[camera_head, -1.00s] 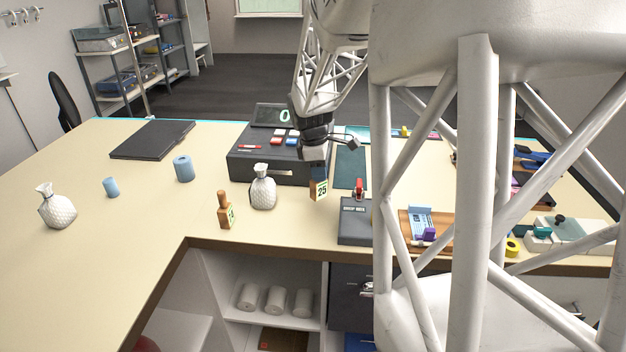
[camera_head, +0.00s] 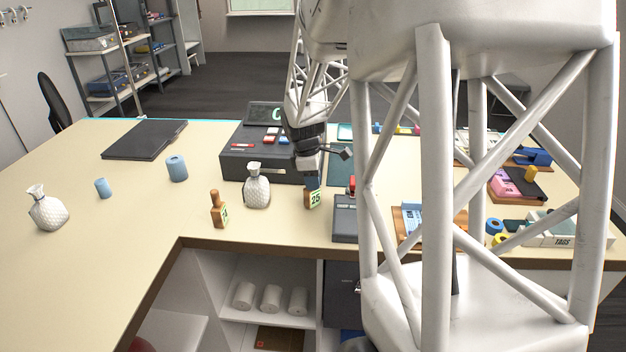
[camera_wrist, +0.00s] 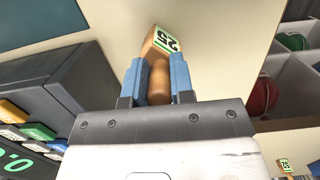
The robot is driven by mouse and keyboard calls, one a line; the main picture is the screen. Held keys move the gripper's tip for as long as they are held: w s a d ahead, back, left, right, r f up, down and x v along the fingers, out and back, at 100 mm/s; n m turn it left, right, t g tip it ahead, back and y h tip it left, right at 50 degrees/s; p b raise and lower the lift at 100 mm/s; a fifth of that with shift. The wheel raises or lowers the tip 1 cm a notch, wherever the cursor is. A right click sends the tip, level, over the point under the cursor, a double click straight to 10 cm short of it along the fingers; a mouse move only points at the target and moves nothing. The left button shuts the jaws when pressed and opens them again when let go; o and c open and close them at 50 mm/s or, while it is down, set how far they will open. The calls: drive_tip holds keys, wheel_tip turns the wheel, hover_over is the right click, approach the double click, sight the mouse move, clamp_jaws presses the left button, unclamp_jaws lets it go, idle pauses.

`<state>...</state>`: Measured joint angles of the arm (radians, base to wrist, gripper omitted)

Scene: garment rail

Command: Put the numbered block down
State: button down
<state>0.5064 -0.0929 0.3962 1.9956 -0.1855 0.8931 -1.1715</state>
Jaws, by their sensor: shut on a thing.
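The numbered block (camera_head: 313,200) is a wooden block with a handle and a pale green-edged label reading 25. My gripper (camera_head: 312,184) is shut on its handle, and the block is upright at or just above the counter, right of the white vase. I cannot tell whether its base touches. In the wrist view the blue fingers of my gripper (camera_wrist: 160,80) clasp the wooden handle, and the block (camera_wrist: 160,42) shows its label beyond them. A second numbered block (camera_head: 218,210) stands on the counter to the left, free of the gripper.
A white textured vase (camera_head: 257,188) stands between the two blocks. The dark cash register (camera_head: 262,160) is behind. A grey box (camera_head: 344,220) is close on the right. The counter (camera_head: 130,240) is clear at the left front, and its front edge is near.

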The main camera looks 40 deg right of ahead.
drive_tip(key=shift+f, duration=0.1)
drive_tip(key=c, duration=1)
unclamp_jaws()
drive_tip(key=r, duration=0.4)
drive_tip(key=w+a+r, duration=0.1)
drive_tip(key=r, duration=0.7)
drive_tip(key=shift+w+a+r, duration=0.1)
drive_tip(key=shift+w+a, duration=0.05)
